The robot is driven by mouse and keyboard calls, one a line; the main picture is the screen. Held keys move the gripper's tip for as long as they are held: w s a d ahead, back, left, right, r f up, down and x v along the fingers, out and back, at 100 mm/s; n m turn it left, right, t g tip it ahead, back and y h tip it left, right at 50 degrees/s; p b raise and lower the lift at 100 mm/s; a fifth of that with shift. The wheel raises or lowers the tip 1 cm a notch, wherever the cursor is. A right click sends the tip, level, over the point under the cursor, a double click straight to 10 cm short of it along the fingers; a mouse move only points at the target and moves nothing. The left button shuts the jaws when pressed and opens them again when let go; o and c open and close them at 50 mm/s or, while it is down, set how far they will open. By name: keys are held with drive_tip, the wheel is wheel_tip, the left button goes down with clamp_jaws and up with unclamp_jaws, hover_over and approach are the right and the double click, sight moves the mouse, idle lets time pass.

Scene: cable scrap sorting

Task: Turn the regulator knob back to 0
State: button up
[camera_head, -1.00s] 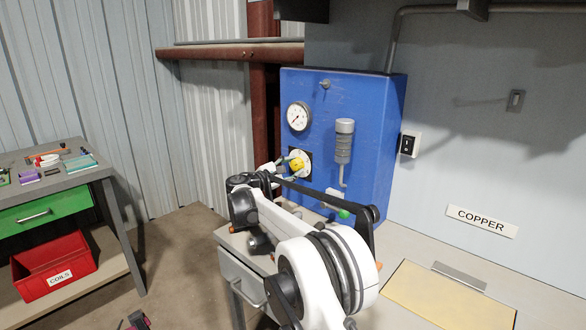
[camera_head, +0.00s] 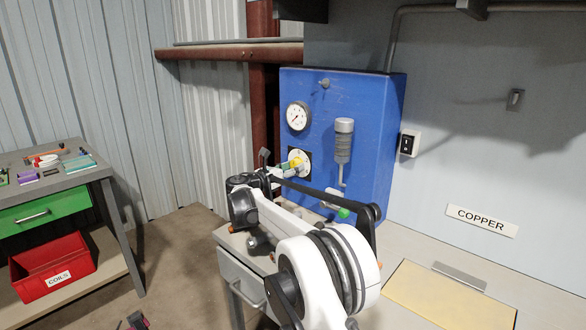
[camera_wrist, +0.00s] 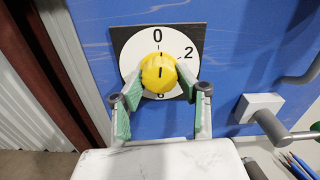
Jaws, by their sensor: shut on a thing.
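The yellow regulator knob (camera_wrist: 158,66) sits on a round white dial (camera_wrist: 130,62) with a black square backing on the blue panel. In the wrist view, 0 is at the top of the dial and 2 at the right; the lower number is partly hidden. The dark line on the knob points up, about at the 0. My gripper (camera_wrist: 160,76) is shut on the knob, one green-padded finger on each side. In the head view, the knob (camera_head: 297,161) is partly hidden by my gripper (camera_head: 288,166).
The blue panel (camera_head: 365,110) also carries a pressure gauge (camera_head: 298,116), a grey cylinder (camera_head: 343,140) and a green-ended valve handle (camera_head: 343,213) below right of the knob. A wall switch (camera_head: 409,144) is to the right. A side table with a red bin (camera_head: 50,268) stands left.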

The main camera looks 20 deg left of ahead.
drive_tip(key=shift+n, duration=0.6)
drive_tip(key=o, duration=1.1)
drive_tip(key=shift+s, duration=0.15)
drive_tip(key=v, duration=1.1)
drive_tip(key=shift+s+a, duration=0.2)
drive_tip(key=shift+s, duration=0.15)
